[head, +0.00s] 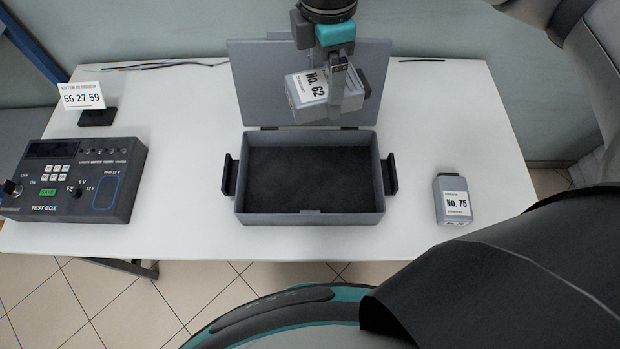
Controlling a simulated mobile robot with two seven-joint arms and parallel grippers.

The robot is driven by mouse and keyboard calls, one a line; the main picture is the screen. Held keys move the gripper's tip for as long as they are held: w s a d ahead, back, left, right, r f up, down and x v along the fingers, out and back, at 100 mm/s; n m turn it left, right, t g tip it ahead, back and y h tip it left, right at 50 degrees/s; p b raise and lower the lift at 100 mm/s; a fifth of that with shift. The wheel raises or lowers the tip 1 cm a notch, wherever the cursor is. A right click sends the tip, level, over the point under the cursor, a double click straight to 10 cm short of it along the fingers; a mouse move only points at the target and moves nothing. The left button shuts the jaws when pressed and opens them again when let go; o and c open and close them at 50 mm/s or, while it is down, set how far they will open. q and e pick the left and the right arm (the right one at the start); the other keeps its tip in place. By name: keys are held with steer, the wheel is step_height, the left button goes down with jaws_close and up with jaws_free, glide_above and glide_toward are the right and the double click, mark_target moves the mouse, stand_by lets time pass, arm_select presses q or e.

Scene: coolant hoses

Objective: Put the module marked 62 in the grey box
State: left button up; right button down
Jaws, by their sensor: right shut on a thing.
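The module marked 62 (309,88) is a light grey block with a white label reading No. 62. My right gripper (340,92) is shut on it and holds it, slightly tilted, in the air above the back part of the grey box. The grey box (310,219) stands open on the white table, its lid (262,85) raised at the back. Its dark lined inside looks empty. The module and gripper hide part of the lid. My left gripper is not in view.
A module marked 75 (453,201) stands on the table right of the box. A test box (75,180) and a card reading 56 27 59 (82,97) stand at the left. Black handles stick out from both sides of the grey box. Thin cables lie along the back edge.

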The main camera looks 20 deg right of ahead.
mark_target(309, 120)
steer(key=n, duration=0.2)
steer(key=f+n, duration=0.1)
steer(key=n, duration=0.1)
steer(key=a+n, duration=0.1)
steer(key=n, duration=0.1)
steer(key=shift+s+f, duration=0.3)
steer(key=n, duration=0.3)
steer(key=shift+s+a+f, duration=0.2)
steer(key=shift+a+f, duration=0.15)
steer(key=shift+f, duration=0.05)
steer(key=n, duration=0.2)
steer(key=f+n, duration=0.1)
steer(key=n, duration=0.1)
steer(key=a+n, duration=0.1)
steer(key=shift+s+f+n, duration=0.2)
steer(key=shift+s+n, duration=0.15)
steer(key=shift+n, duration=0.05)
steer(key=n, duration=0.2)
steer(key=f+n, duration=0.1)
steer(key=n, duration=0.1)
steer(key=shift+s+a, duration=0.25)
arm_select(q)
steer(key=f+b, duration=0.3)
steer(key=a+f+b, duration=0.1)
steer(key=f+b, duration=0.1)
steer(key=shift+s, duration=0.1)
arm_select(e)
steer(key=shift+n, duration=0.3)
step_height(309, 120, down, 20)
steer(key=shift+f, duration=0.15)
